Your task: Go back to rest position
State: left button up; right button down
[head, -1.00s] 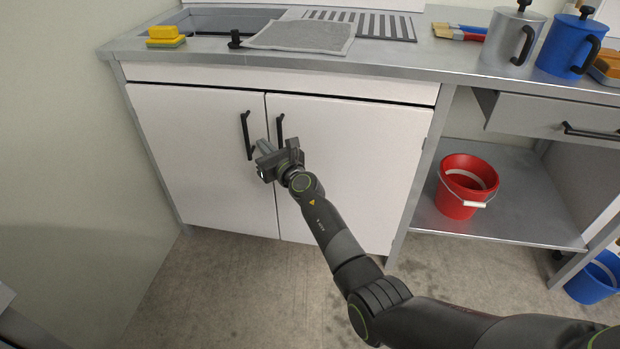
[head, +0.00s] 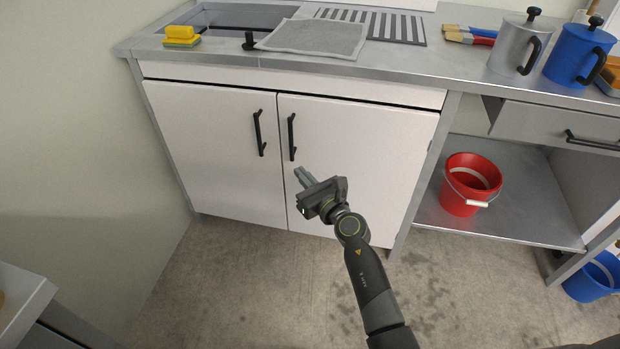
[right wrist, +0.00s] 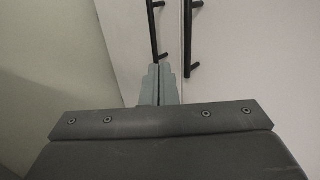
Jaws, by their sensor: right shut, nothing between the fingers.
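My right gripper (head: 301,177) is in front of the white cupboard doors, below the handles and apart from them. Its fingers are together with nothing between them; they also show in the right wrist view (right wrist: 160,84). Both cupboard doors, the left door (head: 205,140) and the right door (head: 365,150), are closed or nearly so. The left handle (head: 259,132) and right handle (head: 292,136) are black vertical bars; they also show in the right wrist view as the left handle (right wrist: 153,30) and right handle (right wrist: 188,40). My left gripper is not in view.
The metal counter (head: 470,70) holds a sponge (head: 181,37), a grey cloth (head: 315,38), brushes, a silver jug (head: 513,48) and a blue jug (head: 578,52). A red bucket (head: 462,195) stands on the lower shelf (head: 500,220). The floor (head: 250,290) before the doors is clear.

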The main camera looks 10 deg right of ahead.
jog(key=shift+v, duration=1.4)
jog(key=shift+d, duration=0.15)
